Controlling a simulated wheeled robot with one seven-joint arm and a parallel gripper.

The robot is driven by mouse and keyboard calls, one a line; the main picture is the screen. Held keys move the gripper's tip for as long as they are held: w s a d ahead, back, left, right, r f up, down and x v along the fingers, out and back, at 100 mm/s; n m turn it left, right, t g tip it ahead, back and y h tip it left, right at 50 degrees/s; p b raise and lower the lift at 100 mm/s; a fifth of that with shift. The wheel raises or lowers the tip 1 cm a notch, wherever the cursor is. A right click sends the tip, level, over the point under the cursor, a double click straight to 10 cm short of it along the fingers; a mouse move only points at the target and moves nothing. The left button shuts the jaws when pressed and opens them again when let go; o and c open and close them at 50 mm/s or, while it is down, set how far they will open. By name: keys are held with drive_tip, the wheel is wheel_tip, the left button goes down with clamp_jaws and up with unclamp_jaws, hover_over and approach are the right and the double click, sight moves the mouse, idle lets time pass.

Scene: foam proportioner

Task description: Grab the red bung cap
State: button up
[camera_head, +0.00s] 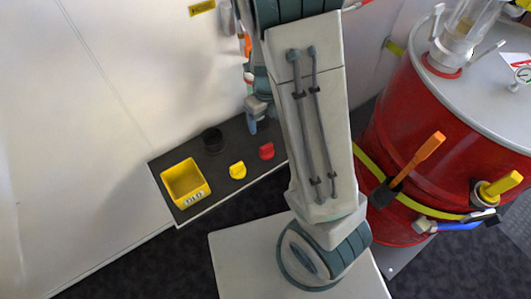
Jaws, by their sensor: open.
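The red bung cap (266,151) sits on a dark shelf (217,204) against the white wall, near the shelf's right part. My gripper (255,124) is open and stands just above and left of the cap in the picture, apart from it as far as I can tell. My own arm hides part of the gripper and the shelf's right end. The gripper's height above the shelf is hard to judge.
A yellow cap (237,170) lies left of the red one. A black round cup (213,140) and a yellow bin (185,183) stand farther left. A red drum (430,131) with strapped tools stands on the right.

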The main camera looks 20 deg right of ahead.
sight(267, 146)
drive_tip(key=shift+m, duration=0.8)
drive_tip(key=f+b, duration=0.1)
drive_tip(key=f, duration=0.4)
drive_tip(key=f+b, duration=0.2)
drive_tip(key=f, duration=0.3)
drive_tip(key=f+b, duration=0.1)
drive_tip(key=f, duration=0.4)
drive_tip(key=shift+d+f, duration=0.2)
drive_tip(key=shift+d, duration=0.05)
drive_tip(key=c, duration=1.1)
